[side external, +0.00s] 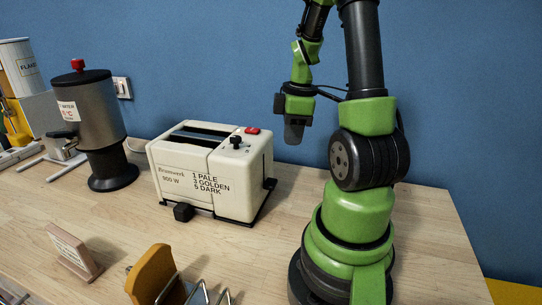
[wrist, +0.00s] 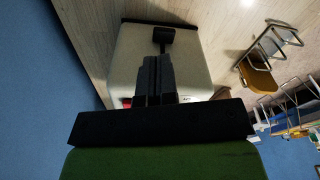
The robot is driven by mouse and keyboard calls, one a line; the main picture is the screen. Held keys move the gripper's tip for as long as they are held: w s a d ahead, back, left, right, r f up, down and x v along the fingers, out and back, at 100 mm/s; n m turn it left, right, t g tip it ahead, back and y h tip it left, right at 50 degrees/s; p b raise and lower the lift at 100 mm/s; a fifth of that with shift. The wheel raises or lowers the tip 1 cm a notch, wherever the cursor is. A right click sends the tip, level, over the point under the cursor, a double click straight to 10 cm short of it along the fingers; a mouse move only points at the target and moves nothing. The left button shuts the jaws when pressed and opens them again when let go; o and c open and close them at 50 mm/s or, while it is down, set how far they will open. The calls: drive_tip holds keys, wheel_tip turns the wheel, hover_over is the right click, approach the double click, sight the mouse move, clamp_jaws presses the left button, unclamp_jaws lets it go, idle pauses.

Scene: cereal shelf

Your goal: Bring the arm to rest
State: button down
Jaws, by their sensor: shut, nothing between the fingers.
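My gripper (side external: 294,130) hangs from my green and black arm, pointing down, in front of the blue wall. It is in the air to the right of the cream toaster (side external: 180,181) and apart from it. In the wrist view my gripper's dark fingers (wrist: 153,80) lie together, with nothing between them. The toaster (wrist: 195,60) shows behind the fingers in that view, partly hidden by them and by the gripper body.
A grey urn (side external: 98,115) with a red knob stands left of the toaster. A wooden sign (side external: 74,250) and a wire rack (side external: 200,293) with a brown slice (side external: 150,274) are at the front. Table (side external: 430,235) right of my base is clear.

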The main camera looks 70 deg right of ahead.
idle(0.4)
drive_tip(key=w+a+r+m+t+h, duration=0.1)
drive_tip(key=w+a+r+m+t, duration=0.3)
drive_tip(key=a+r, duration=0.6)
drive_tip(key=s+a+r+m+t+y, duration=0.1)
drive_tip(key=a+m, duration=0.1)
drive_tip(key=a, duration=0.4)
drive_tip(key=s+a+r+m+t+y, duration=0.1)
drive_tip(key=s+a+r, duration=0.1)
drive_tip(key=a, duration=0.4)
drive_tip(key=shift+s+a+r+m+y, duration=0.2)
drive_tip(key=shift+r+m+y, duration=0.1)
drive_tip(key=shift+m, duration=0.1)
